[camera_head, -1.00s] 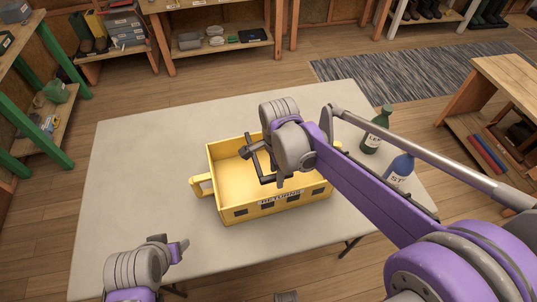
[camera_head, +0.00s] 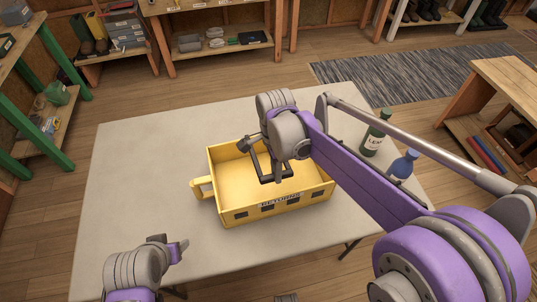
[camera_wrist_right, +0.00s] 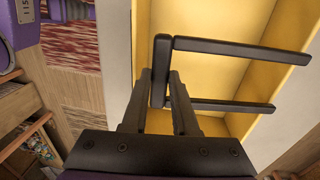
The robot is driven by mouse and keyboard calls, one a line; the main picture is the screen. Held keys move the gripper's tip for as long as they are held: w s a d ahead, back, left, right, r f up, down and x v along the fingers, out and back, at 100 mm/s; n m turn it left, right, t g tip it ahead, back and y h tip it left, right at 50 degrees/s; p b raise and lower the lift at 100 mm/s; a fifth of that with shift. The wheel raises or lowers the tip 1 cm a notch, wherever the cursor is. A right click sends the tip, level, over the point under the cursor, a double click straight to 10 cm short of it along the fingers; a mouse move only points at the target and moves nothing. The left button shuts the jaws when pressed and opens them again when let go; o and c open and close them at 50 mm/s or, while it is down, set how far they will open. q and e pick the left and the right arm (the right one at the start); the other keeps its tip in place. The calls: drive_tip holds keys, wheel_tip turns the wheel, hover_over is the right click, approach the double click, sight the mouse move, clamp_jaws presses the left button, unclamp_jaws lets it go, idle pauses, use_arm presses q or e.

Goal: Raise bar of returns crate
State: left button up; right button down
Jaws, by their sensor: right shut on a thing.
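The yellow returns crate (camera_head: 228,213) stands on the pale table, open at the top, with dark lettering on its front and a yellow handle at its left end. A black U-shaped bar (camera_head: 271,180) shows over the crate's inside; its link to the crate is unclear. In the right wrist view the bar (camera_wrist_right: 240,47) has its cross piece between my fingers and two arms stretching right. My right gripper (camera_wrist_right: 162,78) is shut on this cross piece, above the crate. My left gripper (camera_head: 180,249) is low at the left, apart from the crate; its jaw opening is unclear.
A green bottle (camera_head: 377,134) and a blue bottle (camera_head: 403,165) stand at the table's right, close to my right arm. The table (camera_head: 135,165) is clear left of the crate. Shelves stand behind, and a grey rug (camera_head: 410,72) lies beyond.

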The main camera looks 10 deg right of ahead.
drive_tip(key=shift+r, duration=0.2)
drive_tip(key=shift+w+r+g+p, duration=0.35)
drive_tip(key=shift+r+g, duration=0.35)
drive_tip(key=shift+r, duration=0.2)
drive_tip(key=shift+w+a+r+g+p, duration=0.1)
drive_tip(key=shift+w+r+g+p, duration=0.25)
drive_tip(key=shift+r+g, duration=0.4)
drive_tip(key=shift+r, duration=0.15)
drive_tip(key=shift+w+r+g, duration=0.45)
drive_tip(key=shift+w+r, duration=0.1)
drive_tip(key=shift+r, duration=0.3)
